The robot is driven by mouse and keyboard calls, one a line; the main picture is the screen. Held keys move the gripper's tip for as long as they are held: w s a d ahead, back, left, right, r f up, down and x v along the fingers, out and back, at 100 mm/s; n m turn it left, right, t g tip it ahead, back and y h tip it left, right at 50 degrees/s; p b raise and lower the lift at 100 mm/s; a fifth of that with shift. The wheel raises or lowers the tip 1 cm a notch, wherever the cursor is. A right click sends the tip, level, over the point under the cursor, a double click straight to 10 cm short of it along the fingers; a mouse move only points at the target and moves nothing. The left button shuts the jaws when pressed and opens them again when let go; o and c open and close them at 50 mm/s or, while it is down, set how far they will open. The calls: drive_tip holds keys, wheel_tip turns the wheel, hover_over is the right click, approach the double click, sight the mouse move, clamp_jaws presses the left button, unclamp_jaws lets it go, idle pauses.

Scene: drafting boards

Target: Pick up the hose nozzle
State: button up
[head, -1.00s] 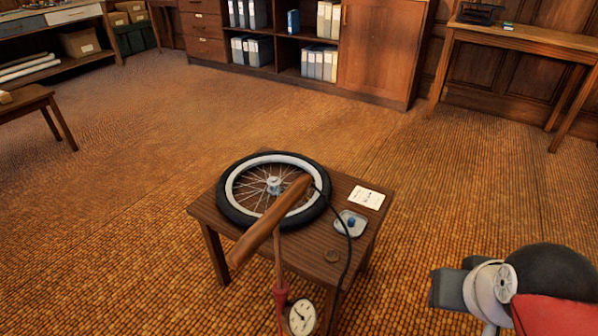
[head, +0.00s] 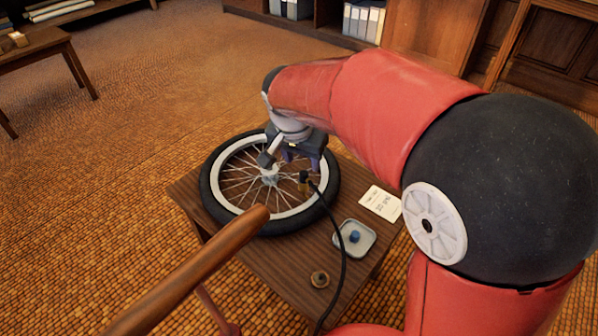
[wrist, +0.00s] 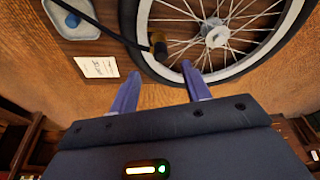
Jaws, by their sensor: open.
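The hose nozzle (head: 305,184), a small brass and black end on a black hose (head: 342,240), lies at the right part of the wheel (head: 209,203), over its spokes. In the wrist view the nozzle (wrist: 159,46) shows just beyond the fingertips, roughly in line with the gap between them. My gripper (head: 302,160) is above the wheel, with its fingers (wrist: 161,74) apart and nothing between them. The nozzle is not touched in the wrist view. My own arm hides part of the wheel's far side in the head view.
The wheel lies on a small wooden table (head: 262,262). A wooden pump handle (head: 200,267) crosses the near left.

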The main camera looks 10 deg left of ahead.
sight(303, 174)
drive_tip(key=shift+w+a+f, duration=0.15)
drive_tip(key=shift+a+f, duration=0.15)
drive_tip(key=shift+f, duration=0.15)
drive_tip(key=x, duration=0.7)
drive_tip(key=shift+d+f, duration=0.1)
drive_tip(key=shift+d, duration=0.1)
drive_tip(key=shift+s, duration=0.2)
clamp_jaws()
wheel_tip(303, 174, up, 10)
drive_tip(key=shift+r, duration=0.1)
